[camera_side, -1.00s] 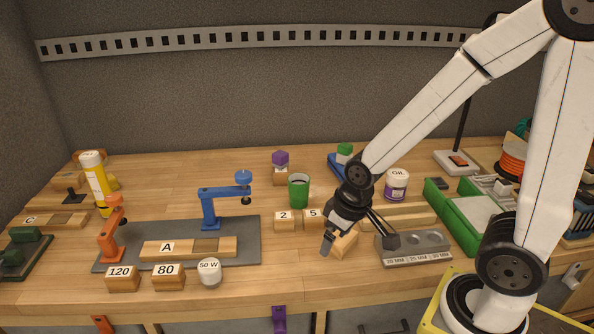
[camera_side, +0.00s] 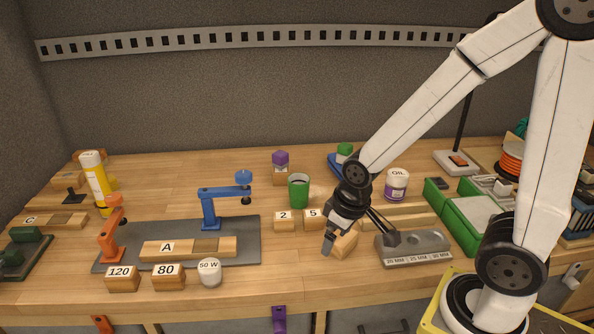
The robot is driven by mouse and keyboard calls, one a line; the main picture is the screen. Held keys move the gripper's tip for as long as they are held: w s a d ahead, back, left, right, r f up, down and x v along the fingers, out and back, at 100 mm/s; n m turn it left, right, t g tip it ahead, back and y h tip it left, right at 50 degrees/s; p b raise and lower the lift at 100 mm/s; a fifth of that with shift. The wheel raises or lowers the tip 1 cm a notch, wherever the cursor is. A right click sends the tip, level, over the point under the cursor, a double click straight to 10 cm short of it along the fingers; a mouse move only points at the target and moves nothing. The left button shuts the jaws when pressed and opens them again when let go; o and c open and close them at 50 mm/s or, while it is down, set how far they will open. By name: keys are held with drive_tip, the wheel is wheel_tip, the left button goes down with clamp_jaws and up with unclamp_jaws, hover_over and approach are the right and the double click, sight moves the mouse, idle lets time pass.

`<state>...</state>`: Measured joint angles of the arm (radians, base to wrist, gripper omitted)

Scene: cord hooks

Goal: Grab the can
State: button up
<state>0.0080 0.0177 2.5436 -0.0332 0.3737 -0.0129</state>
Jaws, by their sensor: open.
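A white can labelled OIL (camera_side: 397,184) with a purple lower band stands upright at the back right of the bench, behind and to the right of my gripper. My gripper (camera_side: 359,241) is open, with its dark fingers spread low over the front of the bench. It is apart from the OIL can. A small wooden block (camera_side: 345,246) sits between and behind the fingers, partly hidden; I cannot tell whether a finger touches it. A green cup-like container (camera_side: 299,191) and a yellow canister with a white top (camera_side: 95,183) also stand on the bench.
A grey holder with holes (camera_side: 416,258) lies beside the right finger. A green tray (camera_side: 462,229) is farther right. Wooden blocks 2 (camera_side: 284,221) and 5 (camera_side: 313,220) stand left of my wrist. A blue clamp (camera_side: 209,206) stands on a grey mat (camera_side: 245,228).

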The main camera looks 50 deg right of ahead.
sight(397, 177)
drive_tip(key=d+n+g+h, duration=0.1)
drive_tip(key=d+n, duration=0.1)
drive_tip(key=d, duration=0.2)
drive_tip(key=d+f+n+g+h, duration=0.1)
drive_tip(key=d+n+g+h, duration=0.1)
drive_tip(key=d, duration=0.2)
drive_tip(key=w+d+f+n+g+h, duration=0.1)
drive_tip(key=d+n+g, duration=0.1)
drive_tip(key=d, duration=0.2)
drive_tip(key=shift+f+h, duration=0.2)
drive_tip(key=shift+h, duration=0.1)
drive_tip(key=w+d+n+g+h, duration=0.1)
drive_tip(key=d+n+h, duration=0.1)
drive_tip(key=d, duration=0.2)
drive_tip(key=w+d+r+n+g+h, duration=0.1)
drive_tip(key=d+n+h, duration=0.1)
drive_tip(key=d, duration=0.3)
drive_tip(key=w+d+n+g+h, duration=0.1)
drive_tip(key=d+h, duration=0.1)
drive_tip(key=d, duration=0.3)
drive_tip(key=shift+d+r+n+h, duration=0.2)
drive_tip(key=shift+d+n+h, duration=0.05)
drive_tip(key=shift+n+h, duration=0.15)
drive_tip(key=shift+w+d+r+h, duration=0.15)
drive_tip(key=shift+d+h, duration=0.25)
drive_tip(key=shift+d, duration=0.1)
drive_tip(key=shift+x, duration=1.3)
drive_tip(key=shift+x, duration=2.6)
drive_tip(key=shift+a, duration=0.15)
drive_tip(key=shift+c, duration=0.2)
